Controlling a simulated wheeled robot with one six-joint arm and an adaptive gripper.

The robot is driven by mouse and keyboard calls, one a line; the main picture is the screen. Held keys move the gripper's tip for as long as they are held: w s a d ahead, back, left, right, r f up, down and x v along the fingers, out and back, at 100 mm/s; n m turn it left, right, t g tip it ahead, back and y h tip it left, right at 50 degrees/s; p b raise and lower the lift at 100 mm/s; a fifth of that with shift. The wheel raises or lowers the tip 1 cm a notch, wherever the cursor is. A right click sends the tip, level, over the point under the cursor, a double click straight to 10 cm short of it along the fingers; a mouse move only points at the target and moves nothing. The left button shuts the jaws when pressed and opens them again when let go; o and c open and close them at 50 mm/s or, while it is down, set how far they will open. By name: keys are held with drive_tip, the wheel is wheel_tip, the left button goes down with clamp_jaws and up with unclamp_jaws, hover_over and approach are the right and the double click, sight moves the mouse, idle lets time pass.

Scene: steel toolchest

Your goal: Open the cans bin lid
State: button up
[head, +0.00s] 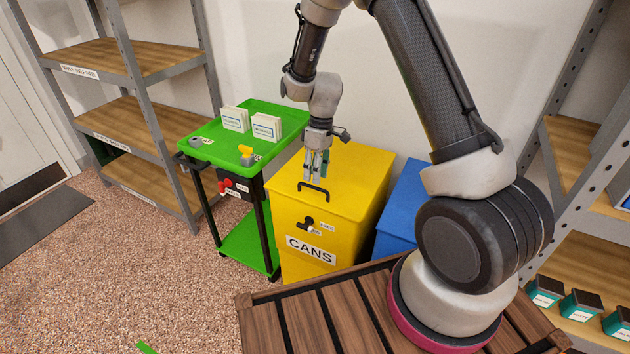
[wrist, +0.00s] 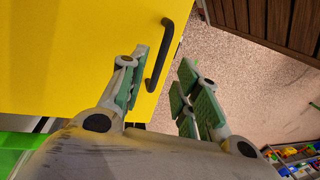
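The yellow cans bin (head: 288,229) stands on the floor with a "CANS" label on its front. Its flat yellow lid (head: 352,167) is closed, with a black bar handle (head: 313,190) near the front edge. The handle also shows in the wrist view (wrist: 160,66). My gripper (head: 317,176) points down over the lid, just behind the handle in the head view. In the wrist view its green-padded fingers (wrist: 158,92) are apart with nothing between them. The handle shows just beyond the fingertips; I cannot tell whether a finger touches it. A black latch (head: 306,223) sits on the bin's front.
A green cart (head: 203,152) with cards and small knobs stands left of the bin. A blue bin (head: 402,205) stands close on the right. Metal shelves (head: 108,55) are at the back left. Speckled floor (head: 130,270) is free at the front left.

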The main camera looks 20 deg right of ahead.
drive_tip(key=shift+s+a+f, duration=0.1)
drive_tip(key=shift+s+f, duration=0.05)
drive_tip(key=shift+f, duration=0.65)
drive_tip(key=shift+s+a+f, duration=0.1)
drive_tip(key=shift+f, duration=0.7)
clamp_jaws()
